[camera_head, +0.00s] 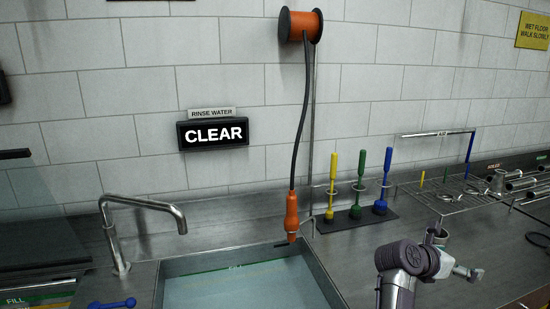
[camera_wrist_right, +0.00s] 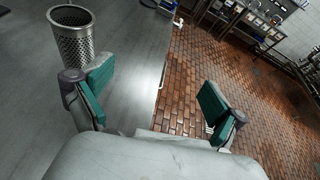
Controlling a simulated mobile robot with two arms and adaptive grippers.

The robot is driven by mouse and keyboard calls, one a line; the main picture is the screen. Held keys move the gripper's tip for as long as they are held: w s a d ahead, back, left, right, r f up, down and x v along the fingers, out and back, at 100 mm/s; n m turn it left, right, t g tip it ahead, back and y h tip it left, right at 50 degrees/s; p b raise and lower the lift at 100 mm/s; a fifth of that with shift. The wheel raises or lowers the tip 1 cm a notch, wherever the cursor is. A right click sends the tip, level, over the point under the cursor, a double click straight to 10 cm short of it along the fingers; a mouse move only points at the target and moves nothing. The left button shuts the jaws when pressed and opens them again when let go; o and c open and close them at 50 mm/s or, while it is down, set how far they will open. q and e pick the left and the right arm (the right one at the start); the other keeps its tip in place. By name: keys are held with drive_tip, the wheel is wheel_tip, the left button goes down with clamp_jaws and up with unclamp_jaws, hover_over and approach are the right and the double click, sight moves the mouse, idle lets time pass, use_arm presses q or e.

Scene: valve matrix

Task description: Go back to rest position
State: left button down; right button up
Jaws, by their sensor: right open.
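My right arm rises at the lower right of the head view, over the steel counter (camera_head: 345,262). Its right gripper (camera_head: 466,272) is small there and points right. In the right wrist view, my right gripper (camera_wrist_right: 153,82) has its two teal-padded fingers spread wide, with nothing between them. Past the fingers lie the counter edge and the floor. My left gripper is not in view.
A perforated metal cup (camera_wrist_right: 74,38) stands on the counter beside the left finger. A water-filled sink (camera_head: 170,268), a faucet (camera_head: 139,201) and a hanging orange sprayer (camera_head: 291,212) are left of my arm. Yellow, green and blue brushes (camera_head: 358,185) stand behind.

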wheel_tip(320, 180, up, 9)
drive_tip(key=s+a+n+t+h, duration=0.2)
drive_tip(key=n+t+h, duration=0.2)
drive_tip(key=n+t, duration=0.55)
drive_tip(key=a+n+t+y, duration=0.8)
drive_tip(key=a+n+y, duration=0.1)
drive_tip(key=n, duration=0.6)
drive_tip(key=s+a+f+n+g+y, duration=0.45)
drive_tip(key=a+f+n+y, duration=0.3)
drive_tip(key=n, duration=0.25)
drive_tip(key=s+a+f+n+g+y, duration=0.3)
drive_tip(key=s+a+f+n+y, duration=0.25)
drive_tip(key=a+f+n, duration=0.35)
drive_tip(key=s+d+f+n+g+h, duration=0.3)
drive_tip(key=s+f+g, duration=0.35)
drive_tip(key=s, duration=0.55)
drive_tip(key=s+d+f+n+g+h, duration=0.1)
drive_tip(key=s+d+f+n+g, duration=0.3)
drive_tip(key=s+f, duration=0.55)
wheel_tip(320, 180, down, 22)
drive_tip(key=s+a+f+g, duration=0.1)
drive_tip(key=s+a+g, duration=0.1)
drive_tip(key=s+d+f+n, duration=0.1)
drive_tip(key=s+d+f, duration=0.2)
drive_tip(key=s+f, duration=1.4)
drive_tip(key=shift+s+d+f+g+h, duration=0.2)
drive_tip(key=shift+f+g+h, duration=0.1)
drive_tip(key=shift+g, duration=0.15)
